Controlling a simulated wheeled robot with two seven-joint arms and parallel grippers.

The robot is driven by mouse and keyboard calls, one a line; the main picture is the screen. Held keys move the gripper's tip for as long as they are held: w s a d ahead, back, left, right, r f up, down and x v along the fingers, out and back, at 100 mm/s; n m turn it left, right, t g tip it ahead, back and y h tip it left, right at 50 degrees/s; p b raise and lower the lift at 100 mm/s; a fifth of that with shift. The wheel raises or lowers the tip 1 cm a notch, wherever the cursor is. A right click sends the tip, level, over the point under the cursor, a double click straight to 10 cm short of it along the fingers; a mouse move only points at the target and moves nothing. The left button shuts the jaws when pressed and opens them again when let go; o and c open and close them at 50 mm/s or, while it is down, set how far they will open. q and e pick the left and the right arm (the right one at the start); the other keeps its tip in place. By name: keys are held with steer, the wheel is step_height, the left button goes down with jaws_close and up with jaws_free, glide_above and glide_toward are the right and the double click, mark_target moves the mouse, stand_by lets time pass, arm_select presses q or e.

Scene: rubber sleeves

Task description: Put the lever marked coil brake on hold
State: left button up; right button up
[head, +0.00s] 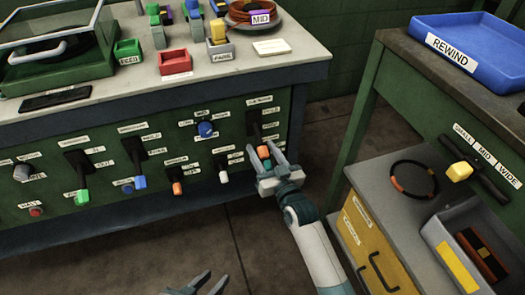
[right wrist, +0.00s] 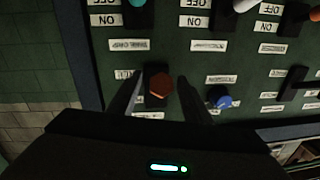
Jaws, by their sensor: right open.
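A lever with an orange-red tip (head: 263,152) is at the right end of the green panel, on a black plate (head: 254,123). It hangs down, and its small labels (head: 260,100) are too blurred to read surely. My right gripper (head: 265,158) is open at this lever's tip. In the right wrist view the orange-red tip (right wrist: 158,86) shows between my two spread fingers (right wrist: 158,92), with a gap on each side. My left gripper (head: 216,277) is open and empty at the bottom edge, with only its fingers in view.
Several other levers and knobs share the panel, including a white-tipped lever (head: 223,177) close by on the left and a blue knob (head: 205,129). A green-framed bench (head: 365,110) with a blue REWIND tray (head: 475,45) stands right. Bare floor (head: 325,150) lies between.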

jaws_close()
steer(key=shift+r, duration=0.1)
stand_by(0.3)
